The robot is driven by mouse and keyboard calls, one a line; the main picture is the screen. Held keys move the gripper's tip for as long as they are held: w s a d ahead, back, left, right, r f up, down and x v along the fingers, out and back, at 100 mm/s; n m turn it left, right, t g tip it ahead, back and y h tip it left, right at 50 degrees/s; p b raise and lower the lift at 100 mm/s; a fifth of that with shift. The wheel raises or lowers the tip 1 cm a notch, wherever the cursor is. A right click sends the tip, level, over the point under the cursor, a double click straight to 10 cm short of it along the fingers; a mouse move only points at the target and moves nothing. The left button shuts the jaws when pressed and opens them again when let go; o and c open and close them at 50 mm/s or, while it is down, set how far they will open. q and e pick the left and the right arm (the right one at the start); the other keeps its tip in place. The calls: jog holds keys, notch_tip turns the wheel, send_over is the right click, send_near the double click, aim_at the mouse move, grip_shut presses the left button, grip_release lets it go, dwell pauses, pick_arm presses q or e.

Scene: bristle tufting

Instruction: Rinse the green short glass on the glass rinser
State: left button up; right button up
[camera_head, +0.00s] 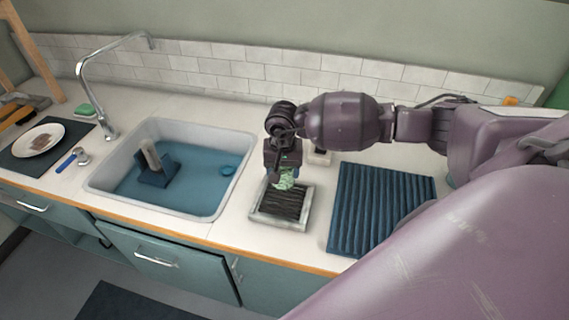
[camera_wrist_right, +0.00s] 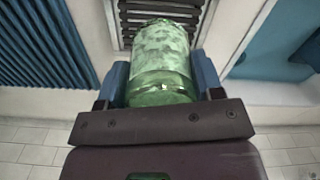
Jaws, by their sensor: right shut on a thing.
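My right gripper (camera_head: 284,178) is shut on the green short glass (camera_head: 284,182), over the back part of the glass rinser. In the right wrist view the glass (camera_wrist_right: 160,62) sits between the two blue fingers of the gripper (camera_wrist_right: 163,85), and its wall looks cloudy. The glass rinser (camera_head: 265,216) is a pale tray with a dark slatted grate, on the counter right of the sink. Its slats also show behind the glass in the right wrist view (camera_wrist_right: 160,8). I cannot tell whether the glass touches the grate. My left gripper is not in view.
A blue ribbed mat (camera_head: 380,208) lies right of the rinser. The sink (camera_head: 217,203), with a blue brush-like block (camera_head: 155,170) in it, is to the left. A tall faucet (camera_head: 82,85) stands behind it. A plate (camera_head: 38,140) lies on a dark mat at far left.

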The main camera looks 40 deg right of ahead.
jog(key=shift+f+b, duration=0.9)
jog(key=shift+f, duration=1.1)
jog(key=shift+f+b, duration=0.45)
jog(key=shift+f, duration=0.65)
jog(key=shift+f+b, duration=0.3)
jog(key=shift+f, duration=0.1)
jog(key=shift+f, duration=0.3)
jog(key=shift+s, duration=0.1)
jog(key=shift+f, duration=0.1)
